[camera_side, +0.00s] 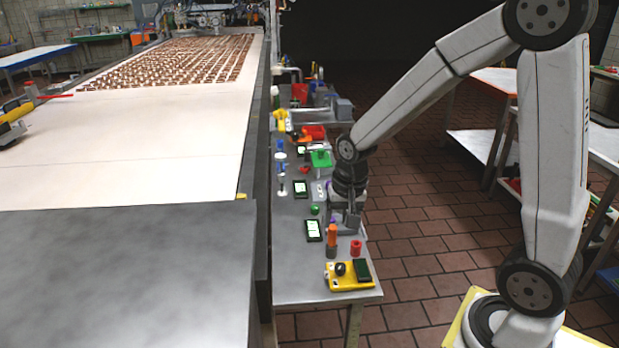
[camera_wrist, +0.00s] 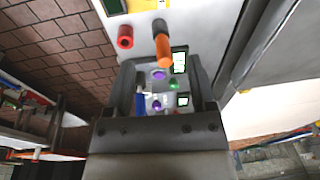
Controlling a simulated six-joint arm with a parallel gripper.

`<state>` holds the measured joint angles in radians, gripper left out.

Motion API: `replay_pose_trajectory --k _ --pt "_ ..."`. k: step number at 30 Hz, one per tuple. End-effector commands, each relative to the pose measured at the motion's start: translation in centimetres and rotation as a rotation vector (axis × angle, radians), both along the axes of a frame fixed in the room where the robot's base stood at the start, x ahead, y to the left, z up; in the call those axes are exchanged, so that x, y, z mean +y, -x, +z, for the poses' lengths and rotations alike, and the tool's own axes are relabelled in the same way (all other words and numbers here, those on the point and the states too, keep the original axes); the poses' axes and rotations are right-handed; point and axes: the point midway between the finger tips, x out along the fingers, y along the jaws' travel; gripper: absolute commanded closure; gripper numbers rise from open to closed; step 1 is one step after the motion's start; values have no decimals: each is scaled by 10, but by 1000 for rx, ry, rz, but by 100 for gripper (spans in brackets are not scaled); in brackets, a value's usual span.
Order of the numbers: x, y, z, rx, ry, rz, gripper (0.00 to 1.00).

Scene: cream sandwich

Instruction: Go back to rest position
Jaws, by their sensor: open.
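My gripper (camera_side: 345,218) is over the narrow metal side table, pointing down among the small items there. In the wrist view my gripper (camera_wrist: 166,76) shows its two fingers spread apart, with the table and small items visible between them. I see nothing held. Whether the fingertips touch the tabletop is hard to tell.
The narrow table (camera_side: 295,280) carries an orange-topped cylinder (camera_side: 332,235), a red cylinder (camera_side: 356,247), a yellow tray (camera_side: 345,283), and black-framed devices (camera_side: 313,230). A wide conveyor (camera_side: 150,150) with rows of brown pieces lies left. The tiled floor (camera_side: 420,250) right of the table is open.

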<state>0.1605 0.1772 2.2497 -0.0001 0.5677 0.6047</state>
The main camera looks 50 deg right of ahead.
Motion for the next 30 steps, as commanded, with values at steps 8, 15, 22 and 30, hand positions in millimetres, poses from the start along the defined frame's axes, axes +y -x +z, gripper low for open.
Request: replay_pose_trajectory --k 8,15,22,30 --pt "40 44 -11 -46 71 478 29" --pt "55 67 -17 -70 114 718 29" --pt "57 71 -18 -74 122 758 29" --pt "57 70 -18 -73 121 755 29"
